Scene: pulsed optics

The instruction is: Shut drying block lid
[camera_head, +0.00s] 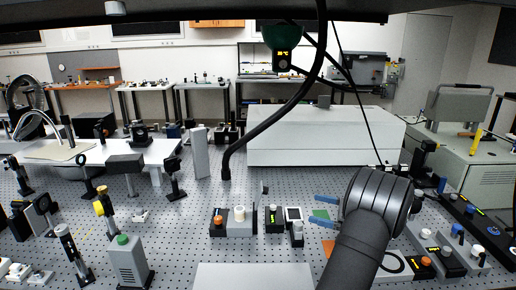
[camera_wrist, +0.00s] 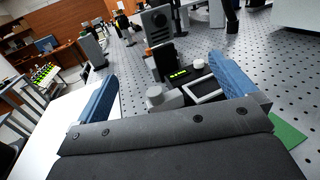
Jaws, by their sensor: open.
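What looks like the drying block is a small black unit (camera_head: 275,220) with a lit yellow-green display, standing mid-bench in the head view. It also shows in the wrist view (camera_wrist: 180,74), beyond my fingers. A dark upright panel, apparently its raised lid, stands at its left side in the head view (camera_head: 255,215) and rises behind the display in the wrist view (camera_wrist: 164,58). My gripper (camera_head: 318,211) is to the right of the block, with its blue fingers spread and pointing left toward it. In the wrist view the gap between the fingers (camera_wrist: 163,70) is empty.
A box with an orange knob (camera_head: 218,222) and a white roll (camera_head: 239,213) are left. A black hose (camera_head: 270,118) hangs behind.

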